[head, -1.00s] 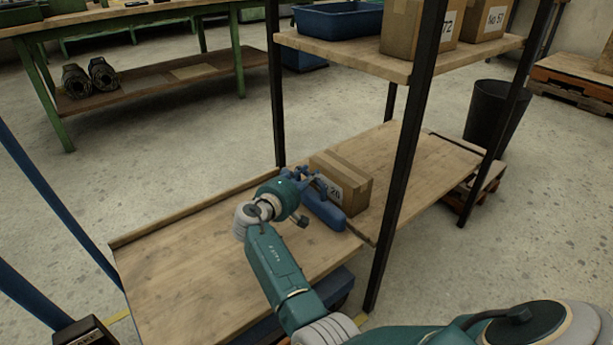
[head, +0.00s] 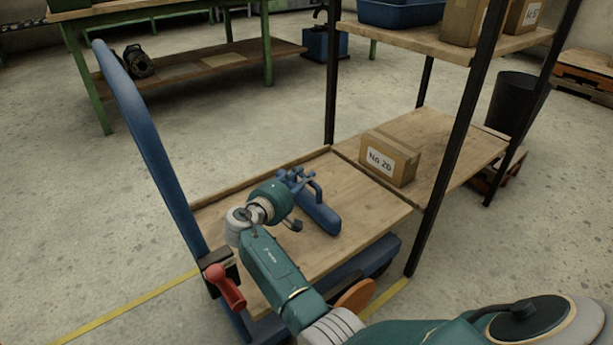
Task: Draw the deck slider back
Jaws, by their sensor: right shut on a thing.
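The deck slider (head: 321,218) is a blue bar with a raised handle. It lies across the cart's wooden deck (head: 355,207), apart from the shelf side. My right gripper (head: 306,182) is shut on the slider at its handle; the fingers are small and partly hidden by my wrist. A cardboard box (head: 392,158) labelled No 20 sits upright on the lower shelf (head: 450,140), beyond the slider with a clear gap between them. My left gripper is not in view.
The cart has a blue push handle (head: 145,135) and a red lever (head: 226,287) at left. Dark rack posts (head: 445,165) stand close beside the deck. An upper shelf (head: 425,42) holds boxes and a blue bin. A black bucket (head: 512,102) stands at right.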

